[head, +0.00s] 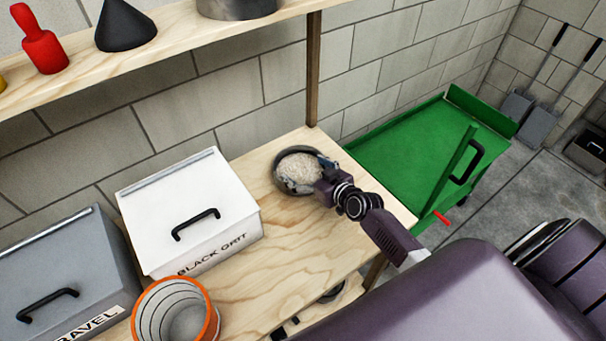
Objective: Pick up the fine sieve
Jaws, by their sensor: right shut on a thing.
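A round, dark-rimmed thing with a pale, grainy inside, which looks like the fine sieve (297,165), is at the right end of the wooden bench (255,285). My right gripper (316,178) reaches in from the right and is shut on its right side. The fingers cover part of the rim there. I cannot tell whether the sieve rests on the bench or is slightly above it. My left gripper is not in view.
A white box labelled BLACK GRIT (190,212), a grey GRAVEL box (62,275) and an orange-rimmed bucket (176,312) stand left on the bench. A shelf (190,35) with a post (313,70) rises behind. A green cart (410,150) stands right.

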